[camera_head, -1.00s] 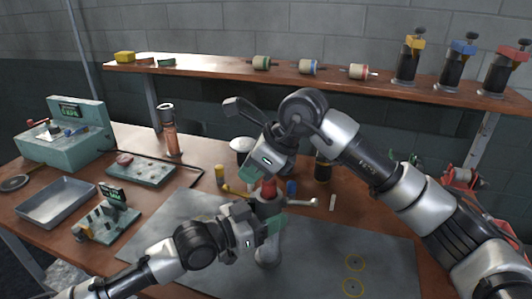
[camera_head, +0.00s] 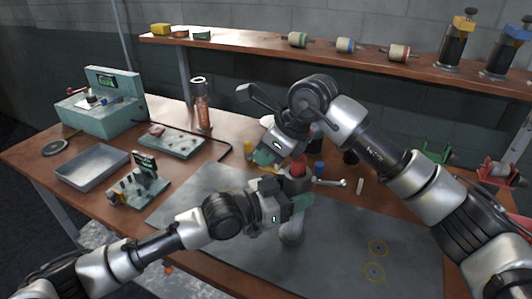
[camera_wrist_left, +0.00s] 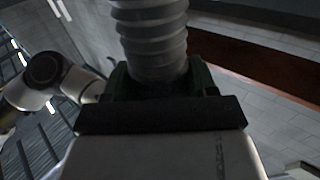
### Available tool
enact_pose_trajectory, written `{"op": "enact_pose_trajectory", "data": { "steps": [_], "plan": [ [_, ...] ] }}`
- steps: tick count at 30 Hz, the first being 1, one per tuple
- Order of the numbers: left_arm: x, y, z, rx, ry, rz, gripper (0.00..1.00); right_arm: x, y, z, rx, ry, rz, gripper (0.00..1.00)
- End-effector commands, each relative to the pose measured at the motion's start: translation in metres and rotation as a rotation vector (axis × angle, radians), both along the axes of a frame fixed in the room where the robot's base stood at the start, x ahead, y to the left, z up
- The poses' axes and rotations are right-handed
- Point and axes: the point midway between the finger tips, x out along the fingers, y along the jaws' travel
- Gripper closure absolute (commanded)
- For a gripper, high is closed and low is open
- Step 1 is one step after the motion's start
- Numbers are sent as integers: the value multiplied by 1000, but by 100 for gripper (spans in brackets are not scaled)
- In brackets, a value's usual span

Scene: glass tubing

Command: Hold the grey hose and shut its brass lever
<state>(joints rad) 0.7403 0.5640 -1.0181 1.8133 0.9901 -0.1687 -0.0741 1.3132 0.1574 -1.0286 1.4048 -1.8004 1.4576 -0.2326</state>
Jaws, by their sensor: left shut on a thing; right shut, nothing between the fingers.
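The grey ribbed hose (camera_wrist_left: 152,40) rises between the fingers of my left gripper in the left wrist view. In the head view my left gripper (camera_head: 300,203) is shut on the hose, whose pale lower part (camera_head: 291,232) shows below the fingers. A red part (camera_head: 298,169) sits just above the grip. My right gripper (camera_head: 264,158) is shut and empty, just left of and above the red part. A pale metal rod (camera_head: 332,182) with a round end sticks out to the right. The brass lever is not clearly visible; the right gripper may hide it.
A grey mat (camera_head: 340,245) with two yellow rings lies in front. A metal tray (camera_head: 92,166), a green instrument (camera_head: 103,115) and a copper-coloured cylinder (camera_head: 201,105) stand to the left. A wooden shelf (camera_head: 300,57) with spools and bottles runs behind.

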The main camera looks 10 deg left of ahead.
Motion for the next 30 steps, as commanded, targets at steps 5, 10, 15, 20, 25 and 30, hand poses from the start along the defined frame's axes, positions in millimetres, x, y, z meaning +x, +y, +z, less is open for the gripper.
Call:
{"op": "enact_pose_trajectory", "data": {
  "steps": [5,10,15,20,25,30],
  "plan": [
    [0,0,0,1,1,0,78,0,1,0,-24,4,-1,100],
    [0,0,0,1,1,0,78,0,3,-2,-53,11,1,100],
    [0,0,0,1,1,0,78,1,4,-3,-83,18,0,100],
    [0,0,0,1,1,0,78,1,5,-4,-116,26,0,100],
    [0,0,0,1,1,0,78,1,7,-6,-156,34,1,100],
    [0,0,0,1,1,0,78,2,9,-9,-226,49,1,100]
  ]
}}
